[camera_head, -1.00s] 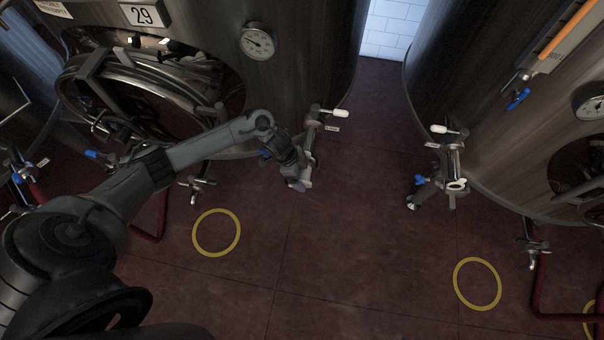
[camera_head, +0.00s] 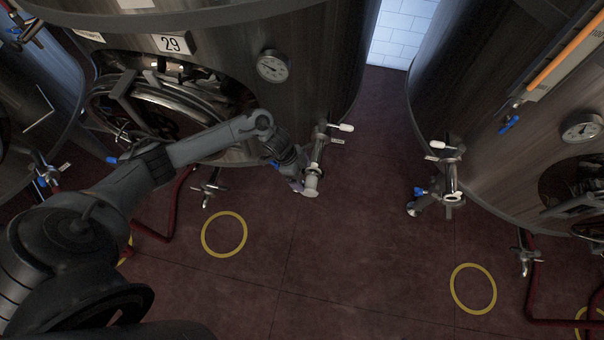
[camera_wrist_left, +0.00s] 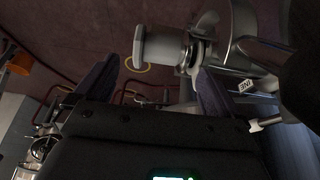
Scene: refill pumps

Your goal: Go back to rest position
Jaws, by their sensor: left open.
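My left arm reaches in from the left in the head view, with my left gripper (camera_head: 298,184) close beside the metal outlet pipe (camera_head: 312,181) of the tank marked 29. In the left wrist view the two dark fingers of my left gripper (camera_wrist_left: 162,85) stand apart with nothing held between them. The pale pipe end (camera_wrist_left: 155,48) shows just beyond the fingers, and I cannot tell if it touches one. My right gripper is in neither view.
The tank marked 29 (camera_head: 270,120) stands behind my left arm, with a white-handled valve (camera_head: 341,127) and a gauge (camera_head: 273,66). Another tank (camera_head: 450,85) with a similar outlet (camera_head: 450,180) stands at the right. Open red floor (camera_head: 350,260) lies between them, with yellow rings (camera_head: 224,234).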

